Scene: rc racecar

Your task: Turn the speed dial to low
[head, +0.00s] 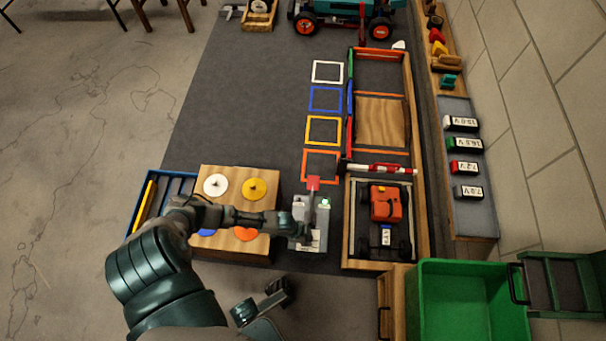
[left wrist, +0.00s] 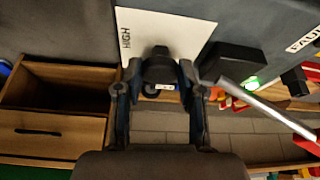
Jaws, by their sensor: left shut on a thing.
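The grey control box (head: 322,232) stands on the dark mat, right of the wooden board. In the left wrist view its white panel (left wrist: 185,30) carries the word HIGH beside a dark knob (left wrist: 160,65), the speed dial. My left gripper (head: 301,222) reaches over the box from the left. In the left wrist view its two fingers (left wrist: 159,88) are on either side of the dial and shut on it. The dial is hidden by the gripper in the head view, and its pointer cannot be read.
A wooden board (head: 233,177) with coloured discs is left of the box. A wooden tray (head: 347,252) with an orange car (head: 386,204) is close on its right. A green bin (head: 465,290) stands at lower right. A green light (left wrist: 252,83) glows beside the dial.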

